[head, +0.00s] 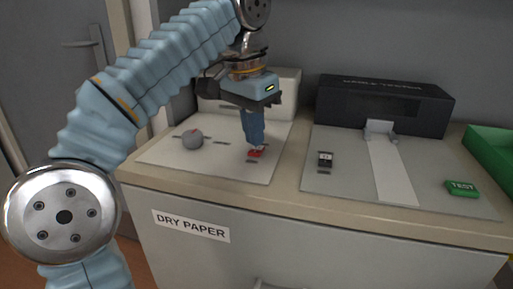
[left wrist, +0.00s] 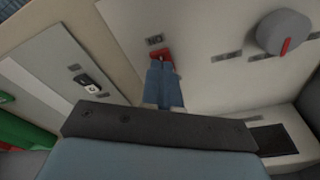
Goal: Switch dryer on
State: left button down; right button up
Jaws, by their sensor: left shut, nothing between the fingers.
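The dryer unit (head: 170,157) is a pale panel with a white box at its back, on the left of the cabinet top. A red switch (head: 256,154) sits on the panel's right part. My left gripper (head: 254,147) points down with its shut, empty fingertips right at the red switch. In the left wrist view the fingertips (left wrist: 163,68) overlap part of the red switch (left wrist: 160,54); I cannot tell whether they press it. A grey round knob (head: 192,139) with a red mark is to the left. My right gripper is not in view.
A grey panel (head: 345,185) to the right bears a small black switch (head: 325,159), a pale strip, a green TEST block (head: 462,188) and a black box (head: 385,105). A green bin (head: 490,150) stands far right. The cabinet front has a DRY PAPER label (head: 190,225).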

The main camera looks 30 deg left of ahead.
aim_at(254, 151)
pick_arm(q)
jog(key=shift+f+b, duration=0.6)
jog(key=shift+f, duration=0.2)
dwell(0.6)
notch_tip(254, 151, up, 5)
jog(key=p, duration=0.4)
jog(key=shift+f+p, duration=0.15)
jog(key=shift+p, duration=0.25)
jog(key=shift+r, duration=1.15)
